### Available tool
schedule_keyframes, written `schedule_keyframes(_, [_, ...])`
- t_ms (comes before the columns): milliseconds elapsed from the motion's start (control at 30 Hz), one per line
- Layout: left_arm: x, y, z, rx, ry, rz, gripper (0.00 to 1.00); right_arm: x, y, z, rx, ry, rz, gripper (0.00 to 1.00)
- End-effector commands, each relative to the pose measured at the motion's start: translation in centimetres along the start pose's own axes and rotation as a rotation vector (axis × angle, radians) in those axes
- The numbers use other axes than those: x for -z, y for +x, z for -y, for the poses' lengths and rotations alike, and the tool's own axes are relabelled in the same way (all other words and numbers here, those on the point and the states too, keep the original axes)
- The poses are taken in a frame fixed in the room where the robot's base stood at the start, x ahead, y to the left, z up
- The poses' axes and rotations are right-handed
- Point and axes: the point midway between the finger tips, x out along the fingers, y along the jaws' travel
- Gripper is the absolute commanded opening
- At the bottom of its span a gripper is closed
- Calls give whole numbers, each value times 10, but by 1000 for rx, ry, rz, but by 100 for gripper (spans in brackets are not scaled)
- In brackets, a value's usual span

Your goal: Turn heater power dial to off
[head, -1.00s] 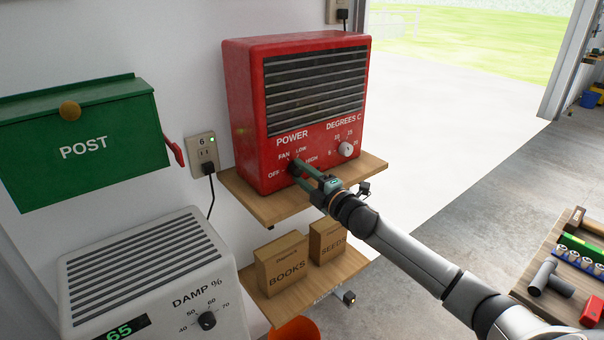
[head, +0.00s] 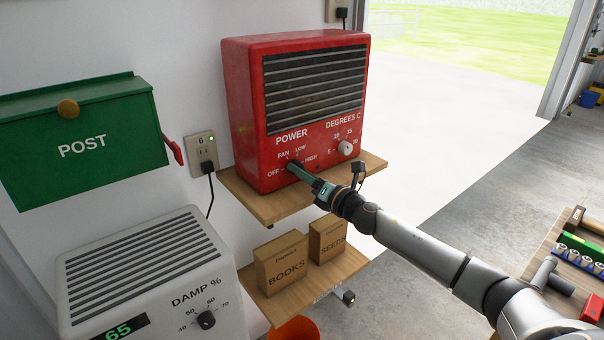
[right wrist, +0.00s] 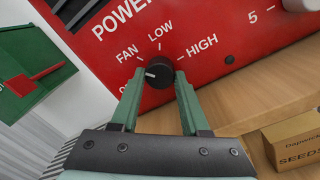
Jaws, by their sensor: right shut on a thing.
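The red heater (head: 243,110) stands on a wooden shelf. Its black power dial (right wrist: 158,74) is at the lower left of its front, under the word POWER. My right gripper (head: 293,166) is shut on the dial, with one green finger on each side of it in the right wrist view (right wrist: 158,80). The dial's white mark points left and slightly down, below FAN, towards the OFF label, which is partly hidden by a finger. In the head view my fingers cover most of the dial. My left gripper is in neither view.
A white temperature dial (head: 346,148) sits right of the power dial. A green post box (head: 85,150) hangs at left.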

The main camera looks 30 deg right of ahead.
Motion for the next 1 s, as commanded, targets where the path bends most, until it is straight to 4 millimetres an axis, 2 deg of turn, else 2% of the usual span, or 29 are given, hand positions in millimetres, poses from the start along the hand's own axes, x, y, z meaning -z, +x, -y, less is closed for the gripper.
schedule_keyframes(600, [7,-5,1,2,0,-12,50,-3,0,0,-7,-571,-30,0])
schedule_keyframes(1000, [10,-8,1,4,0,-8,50,-3,0,0,-9,-808,-42,0])
